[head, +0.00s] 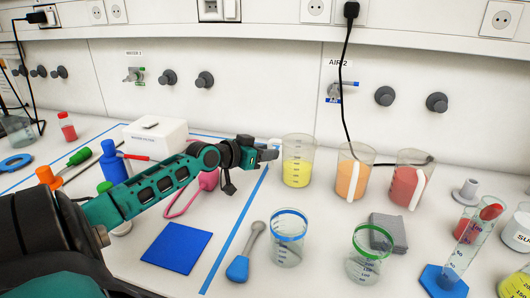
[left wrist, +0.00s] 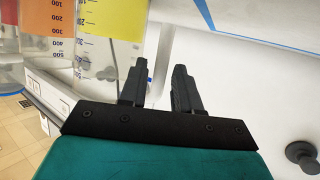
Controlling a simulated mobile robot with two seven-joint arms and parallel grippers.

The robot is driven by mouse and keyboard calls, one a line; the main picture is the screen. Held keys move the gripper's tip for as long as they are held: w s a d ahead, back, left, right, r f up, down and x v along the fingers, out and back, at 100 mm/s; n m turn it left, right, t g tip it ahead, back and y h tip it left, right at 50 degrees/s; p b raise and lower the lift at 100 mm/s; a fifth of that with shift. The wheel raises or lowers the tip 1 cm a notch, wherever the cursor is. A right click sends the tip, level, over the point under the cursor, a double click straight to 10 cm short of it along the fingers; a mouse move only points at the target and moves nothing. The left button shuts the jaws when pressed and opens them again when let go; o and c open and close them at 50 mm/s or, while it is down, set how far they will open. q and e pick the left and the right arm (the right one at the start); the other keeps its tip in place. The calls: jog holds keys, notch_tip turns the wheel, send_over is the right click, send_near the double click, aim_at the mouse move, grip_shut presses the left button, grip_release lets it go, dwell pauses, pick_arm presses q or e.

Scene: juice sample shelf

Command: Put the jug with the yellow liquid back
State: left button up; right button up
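The jug with the yellow liquid (head: 297,174) is clear, upright and at the back of the bench, left of the orange jug. My left gripper (head: 270,154) is at its left side, at the pale handle. In the left wrist view, the yellow jug (left wrist: 112,22) shows at the upper left. Whether the jug's base touches the bench is unclear. My right gripper is not in view.
The orange jug (head: 350,182) and red jug (head: 404,185) stand close on the right. A blue-rimmed beaker (head: 288,250), a green-rimmed beaker (head: 368,266) and a grey cloth (head: 390,229) are in front. A white box (head: 155,138) stands to the left. A black cable (head: 345,90) hangs behind.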

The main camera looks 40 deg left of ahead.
pick_arm(q)
jog(key=shift+o, duration=0.7)
jog(key=shift+r, duration=0.2)
jog(key=p+v, duration=0.1)
jog(key=v, duration=1.1)
